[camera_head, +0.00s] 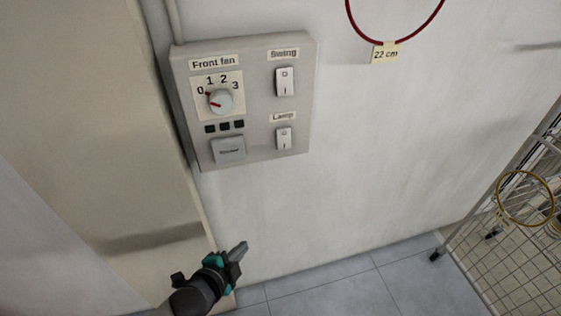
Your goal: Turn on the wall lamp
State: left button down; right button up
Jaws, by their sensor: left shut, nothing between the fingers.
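A grey switch panel (256,120) is fixed to the white wall. At its lower right is a white rocker switch (284,138) under a label reading "Lamp" (283,116). My left gripper (240,249) is shut and empty. It shows below the panel, apart from the switch, with its fingers pointing up and to the right. My right gripper is not in view, and the wall lamp itself does not show.
The panel also bears a "Swing" rocker switch (285,81), a "Front fan" dial (220,101) and a grey button (229,149). A red ring (348,15) with a "22 cm" tag hangs at upper right. A wire rack (520,225) stands at right. The wall between is clear.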

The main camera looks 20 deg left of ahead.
pick_arm(q)
jog(key=w+d+r+m+t+h+b, duration=0.1)
jog(key=d+r+m+t, duration=0.1)
jog(key=r, duration=0.8)
jog(key=w+d+r+m+t+h+b, duration=0.1)
jog(key=d+r+m+t, duration=0.2)
jog(key=r, duration=0.7)
jog(key=shift+d+r+m+h+b, duration=0.3)
jog(key=shift+m+b, duration=0.1)
jog(key=shift+m, duration=0.1)
send_near(289, 146)
jog(key=w+d, duration=0.2)
jog(key=d, duration=0.1)
jog(key=shift+w+a+f+b, duration=0.15)
jog(key=shift+w+a+b, duration=0.25)
jog(key=shift+w, duration=0.55)
jog(key=shift+w+a+f+b, duration=0.2)
jog(key=shift+w+a, duration=0.3)
jog(key=shift+w, duration=0.45)
